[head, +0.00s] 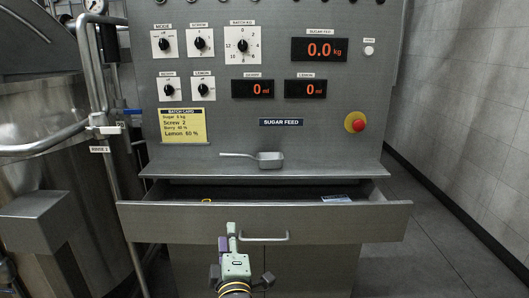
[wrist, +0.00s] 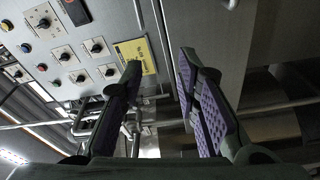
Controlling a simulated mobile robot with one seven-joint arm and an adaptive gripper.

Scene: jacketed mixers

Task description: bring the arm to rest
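My gripper (head: 231,232) is low in front of the cabinet, close to the left end of the drawer handle (head: 264,237) in the head view. In the wrist view my gripper (wrist: 163,75) has its two purple-padded fingers spread well apart. No held object shows between them. The drawer (head: 160,216) stands pulled out below the panel. Whether my gripper touches the drawer front or its handle I cannot tell.
The control panel (head: 215,128) carries knobs, displays and a yellow batch card (head: 182,125). A metal scoop (head: 270,159) lies on the ledge. A steel mixer (head: 50,205) with pipes stands at left. Floor at right (head: 440,240) is clear, beside a tiled wall.

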